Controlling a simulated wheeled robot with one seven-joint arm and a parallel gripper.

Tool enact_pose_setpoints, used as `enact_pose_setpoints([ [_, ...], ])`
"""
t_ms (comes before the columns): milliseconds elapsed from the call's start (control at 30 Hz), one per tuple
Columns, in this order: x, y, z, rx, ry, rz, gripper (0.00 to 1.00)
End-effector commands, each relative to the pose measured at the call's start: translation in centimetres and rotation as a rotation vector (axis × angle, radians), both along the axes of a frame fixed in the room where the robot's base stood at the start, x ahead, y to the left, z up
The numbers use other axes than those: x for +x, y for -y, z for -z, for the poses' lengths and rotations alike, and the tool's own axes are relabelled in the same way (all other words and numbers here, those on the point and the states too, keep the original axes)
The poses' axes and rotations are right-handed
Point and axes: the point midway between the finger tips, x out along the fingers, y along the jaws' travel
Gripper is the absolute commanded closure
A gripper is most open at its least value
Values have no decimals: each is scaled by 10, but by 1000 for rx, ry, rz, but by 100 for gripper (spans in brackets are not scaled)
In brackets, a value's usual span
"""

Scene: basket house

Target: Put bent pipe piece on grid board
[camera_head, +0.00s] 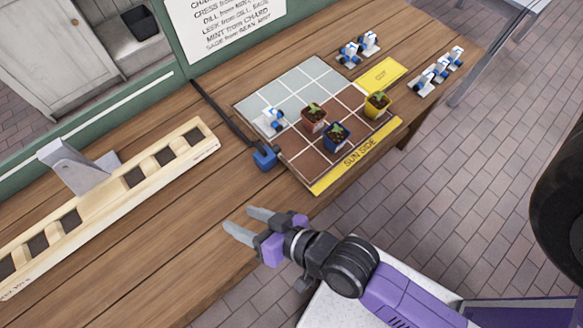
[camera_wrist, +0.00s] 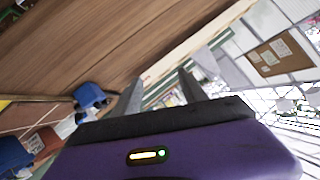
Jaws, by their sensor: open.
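The grid board (camera_head: 300,82) lies on the wooden table, with pale grey-green tiles at the back, reddish-brown tiles at the front and a yellow "SUN SIDE" strip. One small white-and-blue piece (camera_head: 270,121) stands on its left part. Two more white-and-blue pieces (camera_head: 349,56) stand behind the board, and several others (camera_head: 442,67) stand in a row at the table's right end. They are too small to tell which are bent pipe. My gripper (camera_head: 247,223) is open and empty over the table's front edge, left of and in front of the board. Its fingers also show in the wrist view (camera_wrist: 160,92).
Potted seedlings in red (camera_head: 313,118), blue (camera_head: 336,137) and yellow (camera_head: 377,104) pots stand on the board. A blue block (camera_head: 264,158) ends a black pipe (camera_head: 222,112) beside it. A long wooden rack (camera_head: 110,205) lies left. A yellow card (camera_head: 380,75) lies behind the board.

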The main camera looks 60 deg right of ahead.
Motion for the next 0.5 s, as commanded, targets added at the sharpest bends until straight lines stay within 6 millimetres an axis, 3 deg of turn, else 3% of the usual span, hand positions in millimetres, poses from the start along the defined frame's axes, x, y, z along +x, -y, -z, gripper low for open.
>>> enact_pose_setpoints([
  [33, -26, 7, -4, -42, 6, 4, 50],
  [200, -90, 39, -37, -217, 71, -5, 50],
  [333, -125, 60, -70, -346, 126, -43, 50],
  [500, -149, 73, -103, -455, 186, -94, 50],
])
